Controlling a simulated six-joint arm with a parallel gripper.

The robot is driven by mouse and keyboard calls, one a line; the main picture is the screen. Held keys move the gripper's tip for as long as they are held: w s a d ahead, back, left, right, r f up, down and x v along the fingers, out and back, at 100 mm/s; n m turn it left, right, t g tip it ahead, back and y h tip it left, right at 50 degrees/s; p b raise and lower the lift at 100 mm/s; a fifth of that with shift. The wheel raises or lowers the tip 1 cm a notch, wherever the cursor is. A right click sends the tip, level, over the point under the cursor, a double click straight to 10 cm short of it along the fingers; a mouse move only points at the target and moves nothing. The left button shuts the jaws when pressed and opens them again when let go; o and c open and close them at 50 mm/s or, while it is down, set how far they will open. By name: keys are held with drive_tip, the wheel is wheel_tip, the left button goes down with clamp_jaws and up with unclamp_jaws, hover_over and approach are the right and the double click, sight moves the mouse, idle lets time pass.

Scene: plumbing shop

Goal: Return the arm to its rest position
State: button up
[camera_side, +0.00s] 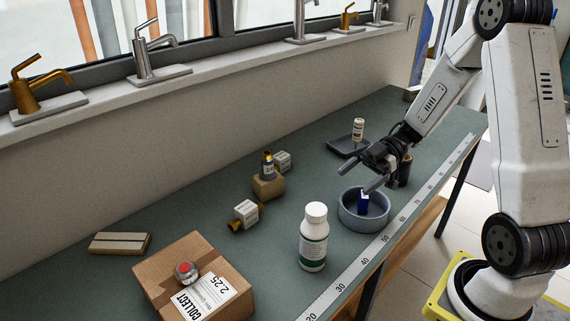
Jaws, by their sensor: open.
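My gripper (357,164) is at the end of my white arm, which reaches in from the right. Its two dark fingers point left and are apart, with nothing between them. It hangs above the table, over the round grey-blue bowl (350,216) in this view. A small blue item (363,201) stands in the bowl, just below the lower finger. I cannot tell whether the finger touches it.
A cardboard box (172,262) with a red-topped item (186,271) is at front left. A white bottle (314,240) stands left of the bowl. A dark tray (344,148) with a small bottle (358,129) lies behind my gripper. Small boxes (267,184) stand mid-table.

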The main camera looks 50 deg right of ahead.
drive_tip(key=w+m+t+h, duration=0.6)
drive_tip(key=w+t+h, duration=0.1)
drive_tip(key=w+h, duration=0.35)
drive_tip(key=s+a+f+m+g+h, duration=0.1)
drive_tip(key=s+a+f+m+g, duration=0.1)
drive_tip(key=s, duration=0.5)
drive_tip(key=s+a+f+m+g+h, duration=0.2)
drive_tip(key=s+a+m+g, duration=0.3)
drive_tip(key=s+m, duration=0.1)
drive_tip(key=shift+s+m+g, duration=0.3)
drive_tip(key=shift+s+m, duration=0.1)
drive_tip(key=shift+m, duration=0.3)
idle(0.4)
